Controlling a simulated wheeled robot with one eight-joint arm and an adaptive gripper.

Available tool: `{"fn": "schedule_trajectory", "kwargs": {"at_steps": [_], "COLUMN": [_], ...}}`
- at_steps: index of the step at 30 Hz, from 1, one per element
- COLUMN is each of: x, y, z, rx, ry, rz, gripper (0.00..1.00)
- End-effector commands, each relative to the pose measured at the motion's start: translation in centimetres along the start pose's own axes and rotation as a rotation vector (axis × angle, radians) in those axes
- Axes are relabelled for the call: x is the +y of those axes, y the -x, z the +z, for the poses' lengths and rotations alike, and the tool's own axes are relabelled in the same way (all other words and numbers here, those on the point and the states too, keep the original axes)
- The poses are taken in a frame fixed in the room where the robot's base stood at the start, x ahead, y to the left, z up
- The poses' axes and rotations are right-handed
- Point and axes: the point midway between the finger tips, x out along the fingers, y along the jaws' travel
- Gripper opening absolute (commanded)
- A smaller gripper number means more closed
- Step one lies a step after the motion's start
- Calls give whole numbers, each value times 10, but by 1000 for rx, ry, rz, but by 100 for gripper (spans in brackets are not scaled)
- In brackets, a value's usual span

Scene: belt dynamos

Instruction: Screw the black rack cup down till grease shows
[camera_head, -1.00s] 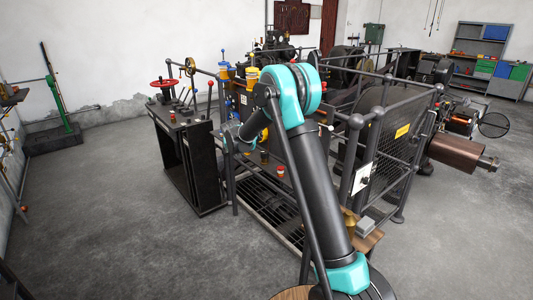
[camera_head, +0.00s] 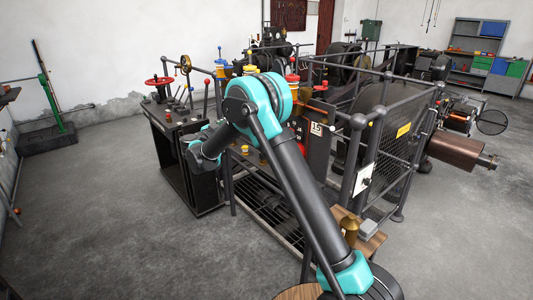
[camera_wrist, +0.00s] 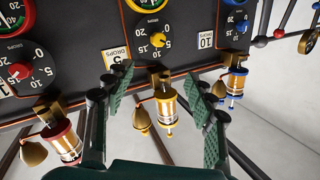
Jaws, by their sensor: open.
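My gripper (camera_wrist: 158,88) is open in the wrist view, its two green-padded fingers apart with nothing gripped. Between and beyond them is a yellow-ringed glass lubricator (camera_wrist: 166,108) with a brass cup beside it. A red-ringed one (camera_wrist: 64,146) is left of the fingers, and a blue-ringed one (camera_wrist: 235,88) is to the right. I cannot make out a black rack cup in either view. In the head view the gripper is hidden behind my arm. Small cups with red and yellow (camera_head: 264,156) show on the low rack beside the arm, partly covered.
The dark panel carries dials, knobs and a "5 drops" label (camera_wrist: 116,58). In the head view, a railed guard (camera_head: 395,160) stands right of my arm. A black bench (camera_head: 185,160) with a red handwheel (camera_head: 158,82) is to the left. The floor (camera_head: 100,210) at the left is clear.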

Motion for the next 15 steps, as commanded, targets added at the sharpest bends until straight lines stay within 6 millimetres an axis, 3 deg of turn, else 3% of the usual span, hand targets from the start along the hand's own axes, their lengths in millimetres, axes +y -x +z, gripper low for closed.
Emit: {"fn": "schedule_trajectory", "kwargs": {"at_steps": [3,6,11,15], "x": [41,66,83,89], "y": [25,44,60,51], "z": [35,57,72,75], "rx": [-127,-222,-297,-303], "ry": [107,187,250,255], "rz": [189,295,365,373], "gripper": [56,56,56,56]}}
